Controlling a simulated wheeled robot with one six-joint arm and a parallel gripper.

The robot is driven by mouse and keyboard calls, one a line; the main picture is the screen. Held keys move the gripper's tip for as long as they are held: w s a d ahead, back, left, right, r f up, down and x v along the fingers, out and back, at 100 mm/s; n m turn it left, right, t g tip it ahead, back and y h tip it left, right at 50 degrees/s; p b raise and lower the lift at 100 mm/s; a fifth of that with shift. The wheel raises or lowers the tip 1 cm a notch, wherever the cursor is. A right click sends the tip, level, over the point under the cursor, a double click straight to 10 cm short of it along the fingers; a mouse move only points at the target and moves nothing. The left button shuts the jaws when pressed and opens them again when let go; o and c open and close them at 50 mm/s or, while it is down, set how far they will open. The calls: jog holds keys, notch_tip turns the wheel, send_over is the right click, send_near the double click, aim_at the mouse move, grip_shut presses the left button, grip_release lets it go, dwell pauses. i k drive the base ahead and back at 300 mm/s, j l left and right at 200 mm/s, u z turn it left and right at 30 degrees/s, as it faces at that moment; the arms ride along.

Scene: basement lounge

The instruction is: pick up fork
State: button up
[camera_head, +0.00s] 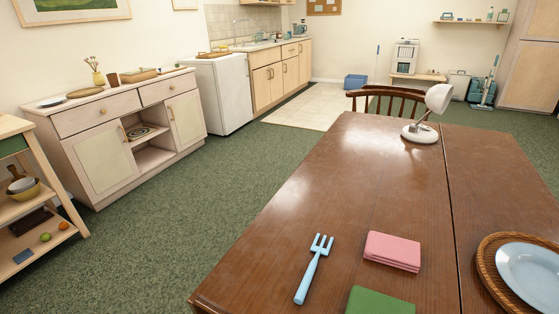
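The fork (313,271) is light blue with a few tines. It lies flat on the brown wooden table (340,205) near the front, its tines pointing away from me and its handle toward the table's front edge. It lies left of a folded pink cloth (392,251), and nothing touches it. My gripper does not show in this view, so whether it is open or shut is hidden.
A green item (380,301) lies at the table's front edge. A blue plate (531,272) on a woven tray (486,274) sits at right. A white lamp (420,133) stands at the far end, by a chair (385,97). Green carpet (215,205) is free left of the table.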

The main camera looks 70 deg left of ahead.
aim_at(300, 295)
jog(key=u, duration=1.3)
